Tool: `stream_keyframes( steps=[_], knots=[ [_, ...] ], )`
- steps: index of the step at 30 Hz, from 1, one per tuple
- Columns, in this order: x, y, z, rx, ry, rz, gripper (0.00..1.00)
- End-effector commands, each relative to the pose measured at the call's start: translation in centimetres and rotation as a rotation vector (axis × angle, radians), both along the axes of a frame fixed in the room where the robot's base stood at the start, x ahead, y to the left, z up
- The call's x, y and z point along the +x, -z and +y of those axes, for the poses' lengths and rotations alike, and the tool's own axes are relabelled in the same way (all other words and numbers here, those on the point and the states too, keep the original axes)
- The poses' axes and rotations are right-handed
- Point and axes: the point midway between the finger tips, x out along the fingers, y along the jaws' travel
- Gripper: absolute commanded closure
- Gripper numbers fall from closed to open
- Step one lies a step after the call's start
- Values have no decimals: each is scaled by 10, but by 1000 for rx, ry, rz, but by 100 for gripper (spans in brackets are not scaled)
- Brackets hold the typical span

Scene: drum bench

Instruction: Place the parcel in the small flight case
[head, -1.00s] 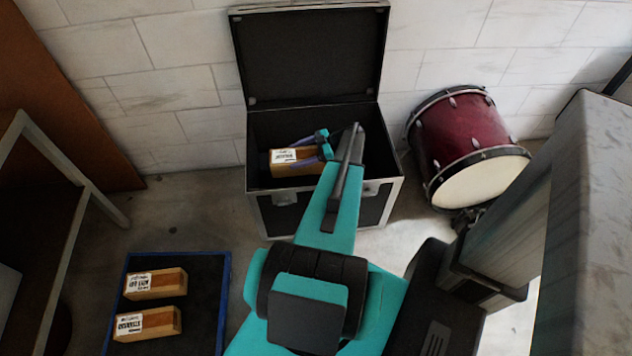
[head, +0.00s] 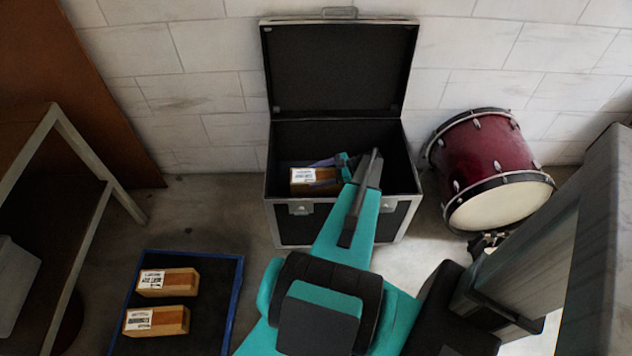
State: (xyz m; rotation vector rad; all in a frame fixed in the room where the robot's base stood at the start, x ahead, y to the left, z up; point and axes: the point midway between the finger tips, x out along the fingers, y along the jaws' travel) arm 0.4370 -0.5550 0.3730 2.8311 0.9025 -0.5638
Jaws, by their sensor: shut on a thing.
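The small flight case (head: 291,228) stands open against the wall, black with metal edges, its lid raised at the back. My gripper (head: 325,173) reaches over the front rim into the case and is shut on a wooden parcel (head: 302,175) with a white label. The parcel is within the case opening, near its left side; whether it touches the case floor cannot be told. Part of the gripper and of the case interior is hidden by my arm.
Two similar wooden parcels (head: 167,282) (head: 157,321) lie on a dark, blue-edged mat (head: 216,301) at the lower left. A red drum (head: 485,165) lies right of the case. A metal-framed table (head: 88,155) stands at the left.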

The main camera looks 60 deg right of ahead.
Motion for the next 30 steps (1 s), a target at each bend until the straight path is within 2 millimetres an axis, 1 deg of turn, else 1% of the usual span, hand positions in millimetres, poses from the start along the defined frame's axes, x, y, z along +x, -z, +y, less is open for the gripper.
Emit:
stream_keyframes(
  steps=[7, 10, 14, 21, 24, 30],
  knots=[
    [1, -2, 0, 0, -1, -4, 77],
    [1, 0, 0, 1, -1, -3, 77],
    [1, 10, 0, 1, -1, -3, 77],
    [1, 33, 0, 2, -2, -3, 77],
    [1, 36, 1, 1, -3, -3, 77],
    [1, 35, 1, 0, -2, -2, 77]
  ],
)
